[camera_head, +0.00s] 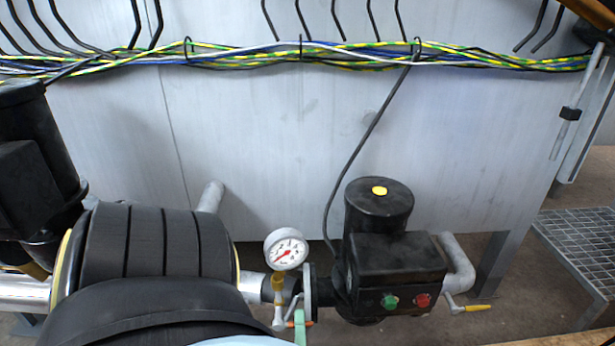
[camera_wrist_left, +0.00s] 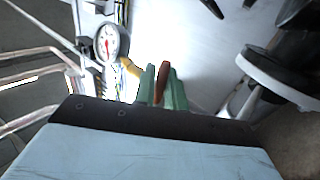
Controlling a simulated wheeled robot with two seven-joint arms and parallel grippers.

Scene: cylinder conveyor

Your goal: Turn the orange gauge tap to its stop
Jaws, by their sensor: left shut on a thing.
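The orange gauge tap (camera_head: 291,324) is a small orange lever below the round white pressure gauge (camera_head: 286,249) in the head view. In the left wrist view the orange tap (camera_wrist_left: 162,78) stands between the two green fingers of my left gripper (camera_wrist_left: 161,90), which is shut on it. The left gripper (camera_head: 300,326) shows only in part at the lower edge of the head view. The gauge (camera_wrist_left: 107,42) with its red needle also shows in the wrist view. A brass fitting (camera_head: 278,283) sits just under the gauge. My right gripper is not in view.
Right of the gauge is a black pump motor (camera_head: 380,260) with a green and a red button. A yellow-handled lever (camera_head: 476,308) sits beyond it on a grey pipe. A cable bundle (camera_head: 330,56) runs along the grey panel (camera_head: 270,120). A metal grating (camera_head: 580,240) lies at right.

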